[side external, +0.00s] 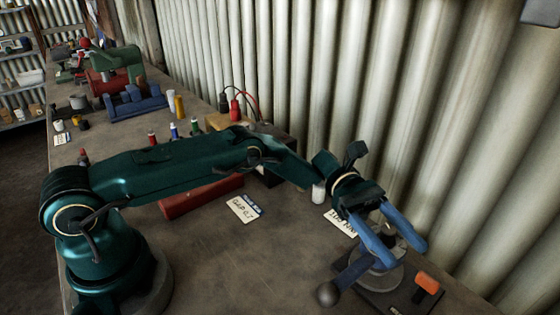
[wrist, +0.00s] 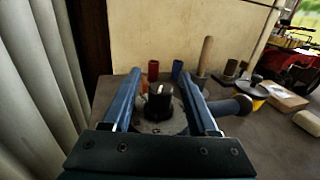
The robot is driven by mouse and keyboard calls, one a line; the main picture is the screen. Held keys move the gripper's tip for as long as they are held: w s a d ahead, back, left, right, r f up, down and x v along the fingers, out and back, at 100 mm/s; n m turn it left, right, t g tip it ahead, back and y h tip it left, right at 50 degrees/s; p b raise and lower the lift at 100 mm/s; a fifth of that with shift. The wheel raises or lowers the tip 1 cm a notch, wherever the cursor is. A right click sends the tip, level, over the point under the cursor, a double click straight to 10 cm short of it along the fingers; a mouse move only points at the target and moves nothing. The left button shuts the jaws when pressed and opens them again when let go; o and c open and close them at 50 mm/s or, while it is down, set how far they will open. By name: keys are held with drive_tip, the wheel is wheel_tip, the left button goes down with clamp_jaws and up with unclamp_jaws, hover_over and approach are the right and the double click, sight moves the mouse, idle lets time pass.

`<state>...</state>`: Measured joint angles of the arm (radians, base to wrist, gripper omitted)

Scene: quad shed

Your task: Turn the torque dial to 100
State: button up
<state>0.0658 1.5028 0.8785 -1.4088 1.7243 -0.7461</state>
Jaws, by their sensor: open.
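The torque dial is a black knob (wrist: 159,103) with a white mark, on a round grey base (wrist: 147,127) in the wrist view. The mark points roughly away from me; I cannot read any scale. In the side view the round grey base (side external: 383,282) shows under my fingers, and the knob is mostly hidden. My gripper (side external: 403,254) is open, its two blue fingers on either side of the knob. In the wrist view my gripper (wrist: 160,75) has a finger left and right of the knob, with gaps visible. A card (side external: 341,224) ending in NM is partly hidden.
A card reading GAP 0.7 (side external: 243,208) and a red bar (side external: 201,196) lie on the bench. The corrugated wall (side external: 430,130) is close behind.

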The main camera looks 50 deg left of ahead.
sight(383, 227)
drive_tip(key=shift+v, duration=2.05)
